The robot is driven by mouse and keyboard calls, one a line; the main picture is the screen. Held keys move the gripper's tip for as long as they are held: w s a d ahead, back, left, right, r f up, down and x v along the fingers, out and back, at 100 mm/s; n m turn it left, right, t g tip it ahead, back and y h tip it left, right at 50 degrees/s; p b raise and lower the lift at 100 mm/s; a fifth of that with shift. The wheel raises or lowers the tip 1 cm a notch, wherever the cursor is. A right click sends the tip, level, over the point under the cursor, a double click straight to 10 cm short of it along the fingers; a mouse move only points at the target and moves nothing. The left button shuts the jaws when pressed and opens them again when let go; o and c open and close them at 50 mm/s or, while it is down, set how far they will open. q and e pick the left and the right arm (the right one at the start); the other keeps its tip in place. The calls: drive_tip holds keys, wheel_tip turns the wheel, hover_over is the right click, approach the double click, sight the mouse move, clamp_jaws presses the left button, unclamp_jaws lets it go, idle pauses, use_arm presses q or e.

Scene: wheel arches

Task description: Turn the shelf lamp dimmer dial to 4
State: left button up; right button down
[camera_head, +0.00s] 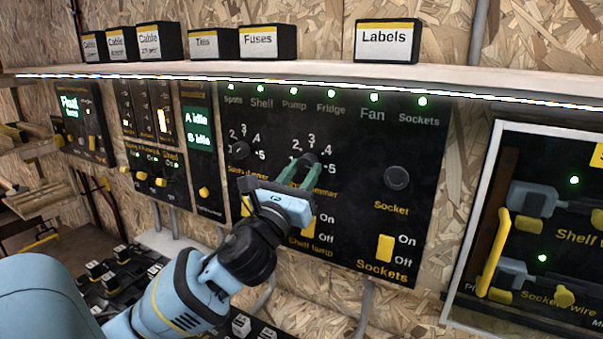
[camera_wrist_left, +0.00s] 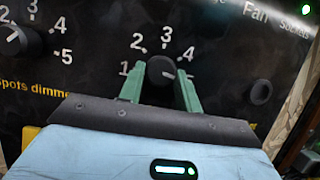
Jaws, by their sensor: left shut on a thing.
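The shelf lamp dimmer dial (camera_head: 308,159) is a dark round knob on the black panel, with a scale of numbers around it. Its label is mostly hidden behind my left gripper (camera_head: 298,172), which is shut on the dial. In the left wrist view the dial (camera_wrist_left: 161,70) sits between the green fingers of my left gripper (camera_wrist_left: 160,86). A short white mark on the dial points right and slightly down, toward the 5 end and below the 4. My right gripper is not in view.
The spots dimmer dial (camera_head: 241,151) is just left, and a socket knob (camera_head: 397,178) is to the right. Yellow rocker switches, including the Sockets switch (camera_head: 385,247), sit below. A shelf (camera_head: 330,70) with labelled boxes juts out above the panel. A framed cabinet (camera_head: 545,230) stands right.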

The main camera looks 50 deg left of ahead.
use_arm(q)
drive_tip(key=n+p, duration=0.1)
drive_tip(key=n+y, duration=0.1)
drive_tip(key=n, duration=0.1)
drive_tip(key=n+g+y+p, duration=0.1)
drive_tip(key=n, duration=0.1)
drive_tip(key=shift+d+r+p, duration=0.2)
drive_tip(key=shift+r+p, duration=0.1)
drive_tip(key=n+g+y+p, duration=0.1)
drive_tip(key=n, duration=0.1)
drive_tip(key=shift+n, duration=0.4)
drive_tip(key=n+p, duration=0.1)
drive_tip(key=n, duration=0.1)
drive_tip(key=n+g+y+p, duration=0.1)
drive_tip(key=n, duration=0.1)
drive_tip(key=shift+d+r+y, duration=0.1)
drive_tip(key=shift+d+y, duration=0.05)
drive_tip(key=shift+y, duration=0.15)
drive_tip(key=shift+w+n+g+p, duration=0.1)
drive_tip(key=shift+n+g+p, duration=0.45)
drive_tip(key=shift+n, duration=0.25)
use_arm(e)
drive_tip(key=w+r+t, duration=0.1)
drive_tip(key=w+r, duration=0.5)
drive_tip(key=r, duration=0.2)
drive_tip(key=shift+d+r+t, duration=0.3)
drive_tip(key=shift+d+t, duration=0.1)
